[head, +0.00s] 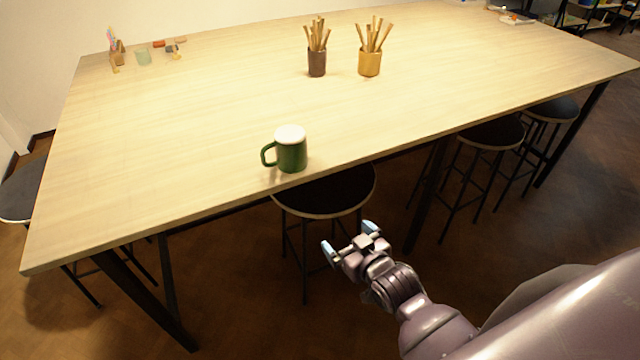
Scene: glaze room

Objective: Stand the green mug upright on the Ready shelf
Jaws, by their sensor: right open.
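The green mug (291,156) stands on the wooden table (180,150) close to its near edge. Its handle points left and its top looks white; whether that is its opening or its base, I cannot tell. My right gripper (349,240) is open and empty, in front of the table and below the level of its top. It is to the right of the mug and nearer to me, apart from it. My left gripper is not in view. No shelf marked Ready can be made out.
A brown cup (317,64) and a yellow cup (369,63), both full of wooden tools, stand farther back. Small items lie at the far left corner. A stool (325,191) stands under the near edge, with more stools at right. The tabletop around the mug is clear.

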